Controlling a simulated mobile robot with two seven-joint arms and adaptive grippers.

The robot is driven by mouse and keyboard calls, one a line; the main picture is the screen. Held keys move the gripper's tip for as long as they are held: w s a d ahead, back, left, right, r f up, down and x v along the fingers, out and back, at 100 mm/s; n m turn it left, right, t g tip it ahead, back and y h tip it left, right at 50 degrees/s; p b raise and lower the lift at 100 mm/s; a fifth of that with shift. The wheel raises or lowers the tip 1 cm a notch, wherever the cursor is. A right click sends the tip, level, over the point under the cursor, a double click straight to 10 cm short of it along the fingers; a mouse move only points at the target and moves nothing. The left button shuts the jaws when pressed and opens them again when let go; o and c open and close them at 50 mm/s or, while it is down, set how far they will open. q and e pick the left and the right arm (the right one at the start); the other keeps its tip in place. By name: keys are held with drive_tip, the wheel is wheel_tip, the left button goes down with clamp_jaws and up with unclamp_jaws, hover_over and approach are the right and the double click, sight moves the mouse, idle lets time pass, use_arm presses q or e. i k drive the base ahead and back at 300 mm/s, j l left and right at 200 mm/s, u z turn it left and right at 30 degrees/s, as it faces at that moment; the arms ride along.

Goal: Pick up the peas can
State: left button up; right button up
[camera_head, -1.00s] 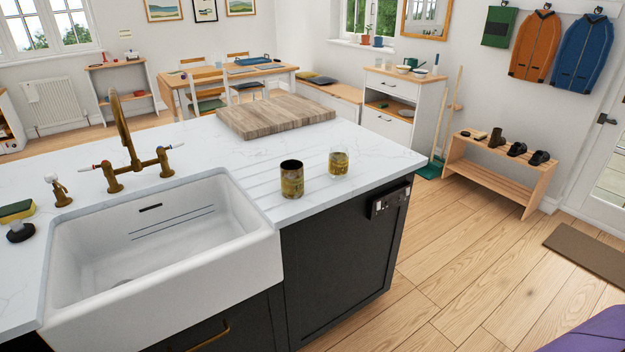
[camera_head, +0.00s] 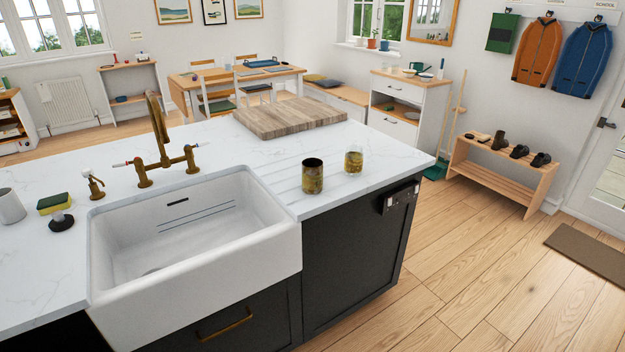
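A dark-rimmed can (camera_head: 312,177) with a greenish-gold side stands upright on the white counter (camera_head: 395,160), to the right of the sink. It looks like the peas can, but its label is too small to read. A glass-like tumbler (camera_head: 353,161) with a yellowish lower part stands to its right, a small gap apart. Neither of my grippers shows in the head view.
The white sink (camera_head: 200,270) with a brass tap (camera_head: 158,145) lies left of the can. A wooden board (camera_head: 290,117) lies behind it. A sponge (camera_head: 54,203) and a white mug (camera_head: 11,207) stand at far left. Open wooden floor (camera_head: 450,275) lies to the right.

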sight(312, 176)
drive_tip(key=i+l+z, duration=0.1)
drive_tip(key=i+z, duration=0.15)
drive_tip(key=i, duration=0.25)
drive_tip(key=i+z, duration=0.3)
drive_tip(key=i, duration=0.2)
